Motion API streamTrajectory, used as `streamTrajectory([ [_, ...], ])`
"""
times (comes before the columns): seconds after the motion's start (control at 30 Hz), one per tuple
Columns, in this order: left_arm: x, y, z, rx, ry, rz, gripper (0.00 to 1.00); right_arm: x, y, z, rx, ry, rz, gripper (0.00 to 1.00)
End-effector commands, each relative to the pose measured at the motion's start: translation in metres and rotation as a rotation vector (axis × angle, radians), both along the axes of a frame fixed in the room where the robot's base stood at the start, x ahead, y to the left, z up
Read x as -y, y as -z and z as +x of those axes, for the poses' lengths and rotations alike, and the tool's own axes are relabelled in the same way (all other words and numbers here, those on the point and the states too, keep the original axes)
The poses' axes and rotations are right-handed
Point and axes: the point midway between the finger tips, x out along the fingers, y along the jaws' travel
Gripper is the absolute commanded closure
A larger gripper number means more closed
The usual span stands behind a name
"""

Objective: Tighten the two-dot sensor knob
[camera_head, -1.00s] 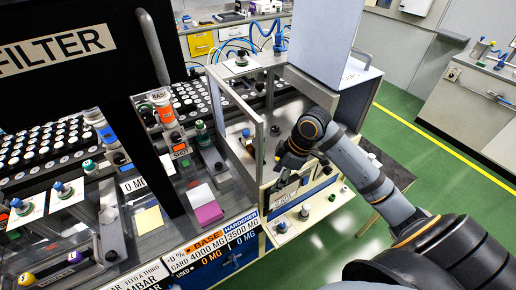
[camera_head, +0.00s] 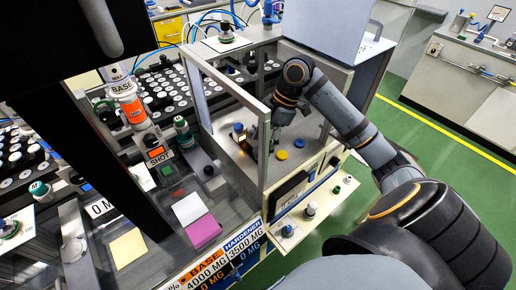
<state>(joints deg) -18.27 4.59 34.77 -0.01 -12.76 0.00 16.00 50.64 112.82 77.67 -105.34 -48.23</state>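My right arm (camera_head: 345,118) comes in from the right and bends down into the open metal-framed chamber. My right gripper (camera_head: 262,146) is low in the chamber, dark and partly hidden by the arm and frame; I cannot tell if it is open or touching anything. On the chamber floor are a yellow disc (camera_head: 282,155), a blue-and-yellow round piece (camera_head: 299,142) beside it, and a small orange-and-blue knob (camera_head: 238,128) left of the gripper. Dots are too small to read, so I cannot tell which is the two-dot sensor knob. My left gripper is out of view.
The metal frame (camera_head: 264,165) bounds the chamber's near side. The front ledge carries a blue-topped knob (camera_head: 287,230), a grey-topped knob (camera_head: 310,208) and a green button (camera_head: 335,189). A pink notepad (camera_head: 203,231) lies left. Green floor (camera_head: 400,120) is open at right.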

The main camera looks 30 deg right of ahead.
Motion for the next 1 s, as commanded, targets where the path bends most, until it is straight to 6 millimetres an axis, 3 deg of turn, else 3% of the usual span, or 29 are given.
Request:
streamTrajectory([
  [0.1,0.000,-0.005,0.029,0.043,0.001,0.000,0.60,-0.009,0.019,0.001,-0.002,-0.001,0.004,0.42],
  [0.2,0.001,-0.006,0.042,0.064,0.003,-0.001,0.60,-0.012,0.029,0.002,-0.002,0.000,0.002,0.42],
  [0.57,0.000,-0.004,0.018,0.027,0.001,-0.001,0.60,-0.014,0.035,0.003,0.000,0.000,-0.001,0.43],
  [0.9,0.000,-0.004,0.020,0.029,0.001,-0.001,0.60,-0.014,0.035,0.003,0.000,0.000,-0.001,0.90],
  [1.0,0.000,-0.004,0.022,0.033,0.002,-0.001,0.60,-0.014,0.035,0.003,-0.001,0.001,-0.001,0.97],
])
